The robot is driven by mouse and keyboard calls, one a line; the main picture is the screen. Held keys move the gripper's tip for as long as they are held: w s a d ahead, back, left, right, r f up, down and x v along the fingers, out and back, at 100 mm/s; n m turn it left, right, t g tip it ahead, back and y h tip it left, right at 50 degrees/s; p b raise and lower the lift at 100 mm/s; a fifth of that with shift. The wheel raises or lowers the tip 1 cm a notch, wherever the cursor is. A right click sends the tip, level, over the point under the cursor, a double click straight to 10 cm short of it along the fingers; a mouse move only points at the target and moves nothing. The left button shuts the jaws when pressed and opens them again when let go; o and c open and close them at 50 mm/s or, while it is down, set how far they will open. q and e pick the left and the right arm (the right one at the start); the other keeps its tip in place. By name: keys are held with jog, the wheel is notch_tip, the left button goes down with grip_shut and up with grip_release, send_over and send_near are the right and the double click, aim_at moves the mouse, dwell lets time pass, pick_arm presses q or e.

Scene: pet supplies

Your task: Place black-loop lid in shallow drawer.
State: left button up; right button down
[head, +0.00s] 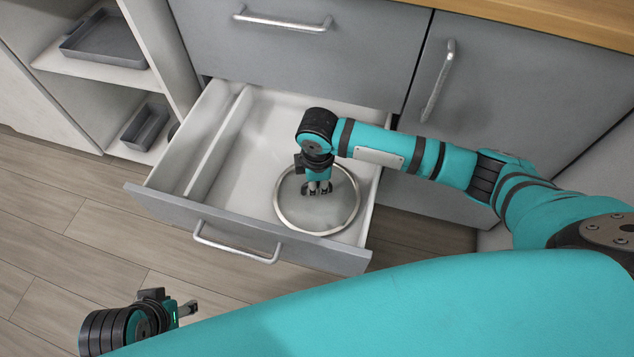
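The lid (342,212) is round, with a shiny metal rim and a greyish see-through middle. It is inside the open shallow drawer (232,160), in the wider right compartment near the front. My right gripper (317,190) points down at the lid's centre. Its fingertips cover the black loop, so I cannot tell whether they grip it or are just around it. I also cannot tell whether the lid rests fully on the drawer floor. My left gripper (188,309) is at the lower left, in front of the drawer, seen side-on with its finger gap hidden.
A divider (218,140) splits off a narrow left compartment in the drawer. The drawer front has a metal handle (237,250). Closed cabinet fronts stand behind. Open shelves at left hold a large grey tray (105,45) and a small grey bin (146,127).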

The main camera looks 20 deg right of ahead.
jog(key=c, duration=2)
grip_release()
jog(key=shift+f, duration=0.1)
jog(key=o, duration=0.5)
